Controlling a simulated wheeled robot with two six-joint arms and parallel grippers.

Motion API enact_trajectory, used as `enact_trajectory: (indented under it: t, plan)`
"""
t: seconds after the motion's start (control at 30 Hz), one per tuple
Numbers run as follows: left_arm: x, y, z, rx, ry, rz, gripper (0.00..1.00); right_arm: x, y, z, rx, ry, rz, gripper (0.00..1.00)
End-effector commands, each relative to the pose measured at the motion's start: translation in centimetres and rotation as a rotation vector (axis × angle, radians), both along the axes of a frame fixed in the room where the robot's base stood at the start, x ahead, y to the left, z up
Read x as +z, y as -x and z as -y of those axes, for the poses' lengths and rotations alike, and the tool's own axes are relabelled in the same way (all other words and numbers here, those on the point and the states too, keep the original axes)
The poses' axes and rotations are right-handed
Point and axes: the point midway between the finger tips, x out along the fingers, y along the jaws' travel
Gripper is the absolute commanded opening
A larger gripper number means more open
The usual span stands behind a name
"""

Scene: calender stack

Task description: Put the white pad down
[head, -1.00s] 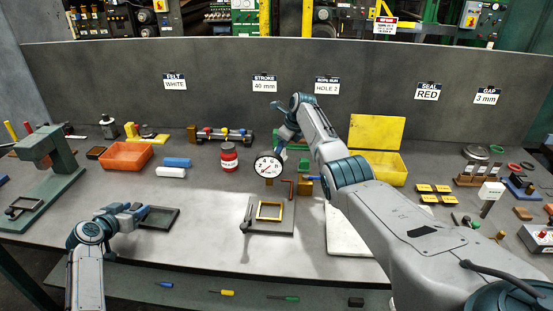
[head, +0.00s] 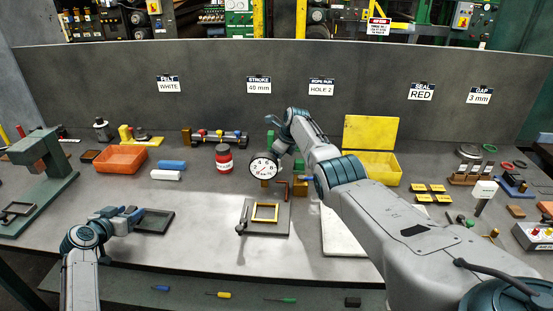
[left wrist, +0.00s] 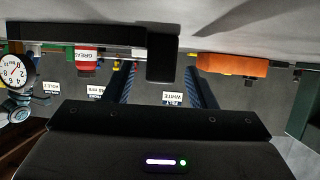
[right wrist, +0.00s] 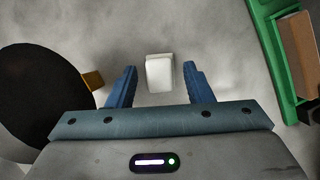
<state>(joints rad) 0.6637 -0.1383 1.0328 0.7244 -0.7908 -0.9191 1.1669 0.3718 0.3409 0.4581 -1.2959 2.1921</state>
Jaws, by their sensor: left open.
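A white pad (head: 166,175) lies flat on the bench in front of a blue one, right of the orange bin. A small white block (right wrist: 160,72) shows between the finger lines of my right gripper (right wrist: 160,84) in the right wrist view, with a gap on each side. I cannot tell whether this block is the pad; the head view does not show it. My right gripper is open, behind the dial gauge (head: 264,168). My left gripper (head: 138,212) is open and empty, by a dark tray (head: 155,221), at the front left. The tray also shows in the left wrist view (left wrist: 80,33).
The orange bin (head: 121,158) and red grease jar (head: 223,158) stand at the left and middle. A plate with a yellow frame (head: 265,213) lies front centre. A green frame (right wrist: 275,60) is right of my right gripper. The yellow box (head: 372,167) stands behind my right arm.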

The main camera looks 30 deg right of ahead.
Motion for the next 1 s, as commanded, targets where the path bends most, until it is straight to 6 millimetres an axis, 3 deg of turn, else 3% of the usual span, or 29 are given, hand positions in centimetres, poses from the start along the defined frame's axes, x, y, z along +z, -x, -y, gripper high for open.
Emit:
enact_trajectory:
  t: [0.27, 0.47, 0.57, 0.8, 1.0]
  plan:
    - [0.0, 0.0, 0.0, 0.000, 0.000, 0.000, 0.51, 0.4, 0.0, 0.1, -0.001, 0.001, 0.002, 0.46]
    - [0.0, 0.0, 0.0, 0.000, 0.000, 0.000, 0.51, 2.1, 0.6, 0.5, -0.001, 0.002, 0.004, 0.46]
    - [0.0, 0.0, 0.0, 0.000, 0.000, 0.000, 0.51, 3.3, 1.1, 0.7, 0.002, 0.003, 0.002, 0.46]
    - [0.0, 0.0, 0.0, 0.000, 0.000, 0.000, 0.51, 8.2, 2.7, 1.8, -0.002, 0.003, 0.003, 0.46]
    - [0.0, 0.0, 0.0, 0.000, 0.000, 0.000, 0.51, 10.7, 3.6, 2.2, 0.000, 0.000, 0.001, 0.46]
